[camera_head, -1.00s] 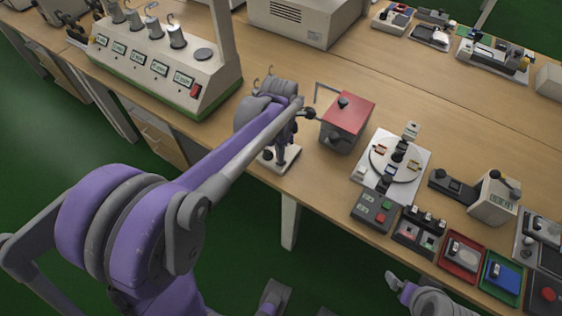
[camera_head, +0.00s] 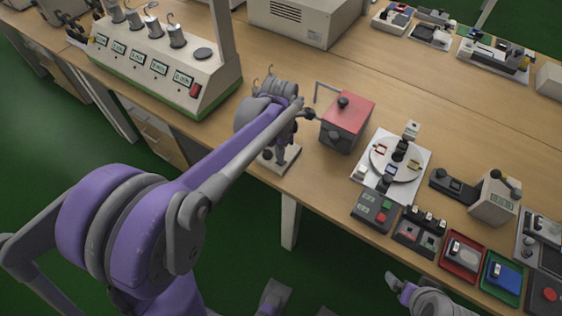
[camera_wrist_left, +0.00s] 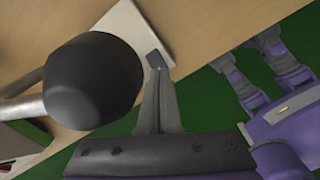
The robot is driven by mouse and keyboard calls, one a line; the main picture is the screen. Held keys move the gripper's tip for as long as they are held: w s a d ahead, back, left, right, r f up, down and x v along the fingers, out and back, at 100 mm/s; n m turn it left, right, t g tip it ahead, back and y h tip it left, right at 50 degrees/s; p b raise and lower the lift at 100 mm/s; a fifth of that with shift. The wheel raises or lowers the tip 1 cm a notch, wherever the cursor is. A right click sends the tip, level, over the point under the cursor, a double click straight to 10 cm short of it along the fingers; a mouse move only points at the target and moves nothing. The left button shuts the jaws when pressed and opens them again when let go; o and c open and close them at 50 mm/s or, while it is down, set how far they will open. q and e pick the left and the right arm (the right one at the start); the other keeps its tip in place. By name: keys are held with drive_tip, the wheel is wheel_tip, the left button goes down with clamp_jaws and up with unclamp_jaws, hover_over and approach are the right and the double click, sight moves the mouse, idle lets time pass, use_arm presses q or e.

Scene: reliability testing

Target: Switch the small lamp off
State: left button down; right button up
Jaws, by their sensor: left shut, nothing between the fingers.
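My left gripper (camera_head: 283,141) is over the front edge of the bench, largely hidden behind its own forearm. In the left wrist view its fingers (camera_wrist_left: 157,62) are shut and empty, with the tips over the edge of a white base plate (camera_wrist_left: 125,22). The same white base (camera_head: 285,163) shows below the gripper in the head view, with dark round parts on it. It may be the small lamp's base; the arm hides most of it, so I cannot tell. I cannot tell whether the fingertips touch it. My right gripper (camera_head: 394,281) is low at the bottom, its fingers unclear.
A red-topped box (camera_head: 347,117) stands right of the gripper. A round turntable (camera_head: 376,164), switch boxes and trays stand further right. A large dosing machine (camera_head: 150,75) stands left.

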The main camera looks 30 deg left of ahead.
use_arm(q)
drive_tip(key=shift+f+b, duration=0.45)
drive_tip(key=shift+f, duration=0.25)
idle(0.3)
wheel_tip(320, 180, up, 7)
drive_tip(key=p, duration=0.5)
idle(0.7)
drive_tip(key=s+d+r+m+t+p, duration=0.2)
drive_tip(key=s+m, duration=0.5)
drive_tip(key=m, duration=0.7)
drive_tip(key=s+d+r+m+t+p, duration=0.2)
drive_tip(key=s+m, duration=0.6)
drive_tip(key=m, duration=0.7)
drive_tip(key=d+t, duration=0.1)
drive_tip(key=d, duration=0.1)
drive_tip(key=shift+s+d, duration=0.25)
drive_tip(key=shift+d, duration=0.15)
